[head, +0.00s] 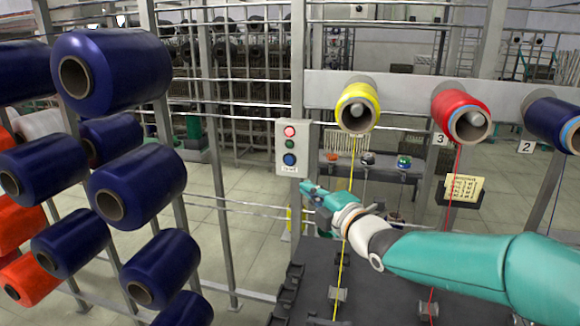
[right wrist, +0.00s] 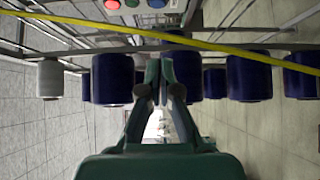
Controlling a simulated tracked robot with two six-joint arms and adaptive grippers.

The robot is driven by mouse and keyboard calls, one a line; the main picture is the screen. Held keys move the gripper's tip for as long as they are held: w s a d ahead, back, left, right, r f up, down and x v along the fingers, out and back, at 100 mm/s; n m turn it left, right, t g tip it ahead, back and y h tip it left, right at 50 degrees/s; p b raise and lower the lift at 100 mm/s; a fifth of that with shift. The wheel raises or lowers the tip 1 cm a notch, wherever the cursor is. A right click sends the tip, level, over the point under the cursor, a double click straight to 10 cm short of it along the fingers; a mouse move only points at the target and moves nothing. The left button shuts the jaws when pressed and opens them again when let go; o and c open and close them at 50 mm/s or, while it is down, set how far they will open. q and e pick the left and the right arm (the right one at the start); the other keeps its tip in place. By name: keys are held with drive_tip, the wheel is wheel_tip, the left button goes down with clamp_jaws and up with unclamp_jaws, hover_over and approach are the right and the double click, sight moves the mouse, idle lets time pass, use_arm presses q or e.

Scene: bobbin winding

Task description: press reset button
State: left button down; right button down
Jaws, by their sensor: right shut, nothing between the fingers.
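A grey control box (head: 294,148) on a post holds a red button (head: 289,131), a green button (head: 290,144) and a larger blue button (head: 289,159), with a small label (head: 289,169) below the blue one. The label is too small to read surely. My right gripper (head: 306,186) is just below and right of the box, apart from it. In the right wrist view its fingers (right wrist: 165,62) are closed together and empty. That view shows the red (right wrist: 112,4), green (right wrist: 132,3) and blue (right wrist: 156,3) buttons at the top edge. My left gripper is not in view.
Dark blue bobbins (head: 112,70) fill a rack at left. Yellow (head: 357,107), red (head: 461,114) and blue (head: 553,122) bobbins sit on a rail at right. A yellow thread (head: 341,262) hangs beside my right arm, and a yellow strand (right wrist: 220,46) crosses the wrist view.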

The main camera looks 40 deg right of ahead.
drive_tip(key=p, duration=0.4)
approach(289, 160)
drive_tip(key=w+a, duration=0.4)
drive_tip(key=w, duration=0.1)
drive_tip(key=d, duration=0.1)
drive_tip(key=w+d+p, duration=0.1)
drive_tip(key=shift+w+d+p, duration=0.15)
drive_tip(key=shift+d+p, duration=0.15)
drive_tip(key=shift+d, duration=0.05)
drive_tip(key=shift+w+d+f, duration=0.2)
drive_tip(key=shift+w+d, duration=0.15)
drive_tip(key=shift+d, duration=0.1)
